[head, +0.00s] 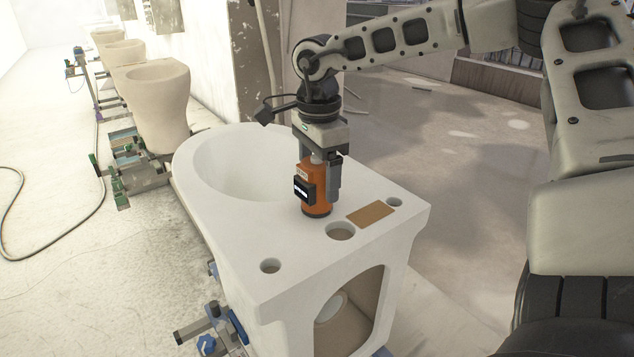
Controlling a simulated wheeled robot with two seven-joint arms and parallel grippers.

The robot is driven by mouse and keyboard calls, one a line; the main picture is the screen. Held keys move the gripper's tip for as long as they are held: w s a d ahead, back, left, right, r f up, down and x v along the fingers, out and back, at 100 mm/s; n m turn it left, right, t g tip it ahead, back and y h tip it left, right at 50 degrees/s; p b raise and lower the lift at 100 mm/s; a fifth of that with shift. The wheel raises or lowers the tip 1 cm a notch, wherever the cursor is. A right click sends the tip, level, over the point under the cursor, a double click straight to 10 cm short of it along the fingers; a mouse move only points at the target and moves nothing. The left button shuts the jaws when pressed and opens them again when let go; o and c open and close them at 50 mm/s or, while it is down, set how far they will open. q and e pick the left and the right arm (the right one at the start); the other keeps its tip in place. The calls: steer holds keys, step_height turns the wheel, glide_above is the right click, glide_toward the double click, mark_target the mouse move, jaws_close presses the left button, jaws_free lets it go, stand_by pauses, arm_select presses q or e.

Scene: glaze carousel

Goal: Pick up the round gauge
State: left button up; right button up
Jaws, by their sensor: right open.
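An orange, upright cylindrical device with a black display box on its side, which looks like the round gauge (317,196), stands on the flat rear deck of the white toilet bowl (262,225). My right gripper (321,172) points down over it from above. Its jaws are open, with a grey finger on the right side of the gauge; the other finger is mostly hidden. I cannot tell whether the fingers touch it. My left gripper is not in view.
A brown rectangular patch (371,214) and round holes lie beside the gauge on the deck. The bowl rests on a stand with blue clamps (207,345). More unglazed bowls (152,100) line up behind at left. A hose (62,251) lies on the floor.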

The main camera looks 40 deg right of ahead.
steer(key=shift+f, duration=0.1)
steer(key=shift+c, duration=0.3)
steer(key=c, duration=0.9)
steer(key=shift+c, duration=0.2)
